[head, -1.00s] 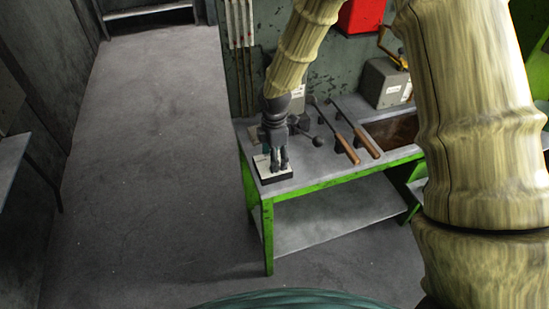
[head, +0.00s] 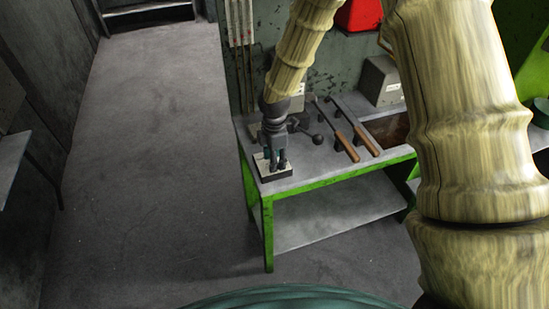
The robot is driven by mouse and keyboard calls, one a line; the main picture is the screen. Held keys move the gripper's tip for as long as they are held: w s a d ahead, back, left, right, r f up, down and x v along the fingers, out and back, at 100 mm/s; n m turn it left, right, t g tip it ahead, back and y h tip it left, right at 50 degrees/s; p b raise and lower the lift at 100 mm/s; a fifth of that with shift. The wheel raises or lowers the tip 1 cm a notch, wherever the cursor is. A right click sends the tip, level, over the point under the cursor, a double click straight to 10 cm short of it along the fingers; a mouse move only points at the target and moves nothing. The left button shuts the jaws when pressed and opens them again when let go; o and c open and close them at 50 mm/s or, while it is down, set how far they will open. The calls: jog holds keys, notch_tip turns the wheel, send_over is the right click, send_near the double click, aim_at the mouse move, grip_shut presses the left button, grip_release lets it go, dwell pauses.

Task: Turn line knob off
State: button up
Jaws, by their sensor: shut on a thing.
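My gripper (head: 276,163) points down over a small white-topped box with a dark base (head: 287,173) at the front left corner of the green-framed bench (head: 330,178). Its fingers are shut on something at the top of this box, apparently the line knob. The knob itself is hidden by the fingers, so its turned position cannot be seen.
Behind my gripper is a lever with a dark ball end (head: 317,139). Two tools with wooden handles (head: 347,147) lie to its right. A grey box (head: 382,82) stands at the back. Open floor (head: 150,170) lies left of the bench.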

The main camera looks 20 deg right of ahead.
jog(key=shift+m, duration=0.3)
jog(key=m, duration=0.3)
jog(key=shift+m, duration=0.3)
jog(key=m, duration=0.4)
jog(key=shift+m, duration=0.3)
jog(key=m, duration=0.4)
jog(key=shift+d+m, duration=0.1)
jog(key=shift+m, duration=2.4)
jog(key=o, duration=1)
